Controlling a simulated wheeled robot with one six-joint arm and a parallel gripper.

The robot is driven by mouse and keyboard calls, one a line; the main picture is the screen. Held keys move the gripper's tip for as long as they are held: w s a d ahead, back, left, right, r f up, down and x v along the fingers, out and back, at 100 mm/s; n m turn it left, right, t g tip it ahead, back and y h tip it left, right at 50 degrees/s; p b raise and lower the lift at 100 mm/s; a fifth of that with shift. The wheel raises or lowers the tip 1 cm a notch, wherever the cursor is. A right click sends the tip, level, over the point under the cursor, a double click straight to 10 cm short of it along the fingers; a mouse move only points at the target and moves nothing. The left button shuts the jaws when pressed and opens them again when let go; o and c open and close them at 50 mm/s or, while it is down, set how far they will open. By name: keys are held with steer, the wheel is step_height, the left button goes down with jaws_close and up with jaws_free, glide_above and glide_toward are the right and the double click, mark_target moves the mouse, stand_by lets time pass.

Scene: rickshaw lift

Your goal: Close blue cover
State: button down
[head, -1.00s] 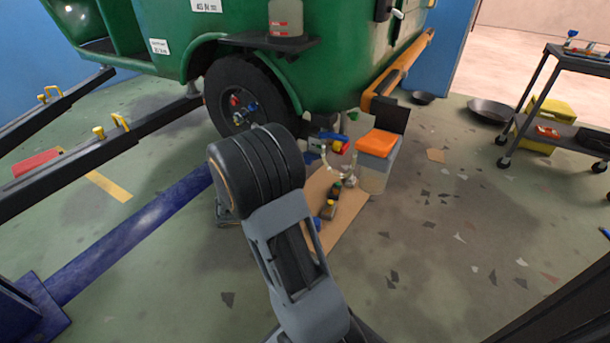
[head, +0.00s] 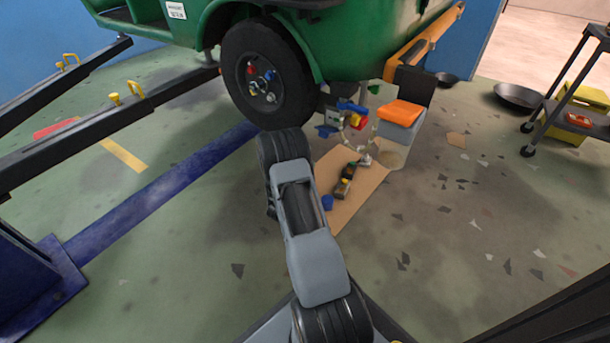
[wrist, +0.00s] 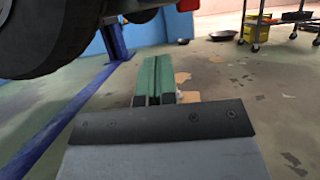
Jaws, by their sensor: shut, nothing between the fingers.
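My gripper (wrist: 155,82) shows in the wrist view as two green fingers, pressed together and empty, pointing forward over the floor. In the head view my arm hides the fingers. Small blue parts (head: 350,107) show beside red and yellow ones on a device to the right of the black wheel (head: 268,75). I cannot tell which blue part is the cover, or whether it is open. In the wrist view the wheel (wrist: 50,35) looms at the upper left, to the left of and above the fingers; no blue cover is clear there.
A green vehicle (head: 345,45) stands above. A cardboard sheet (head: 365,190) with small items lies on the floor near a grey bin with an orange lid (head: 401,113). A blue floor beam (head: 160,190) runs at left, a cart (head: 565,90) stands right. Floor at right is mostly clear.

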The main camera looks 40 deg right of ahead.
mark_target(323, 137)
steer(key=w+d+r+b, duration=0.1)
steer(key=d+r+b, duration=0.1)
steer(key=d+r, duration=0.3)
steer(key=shift+w+d+r, duration=0.2)
steer(key=shift+d, duration=0.1)
steer(key=shift+r, duration=0.15)
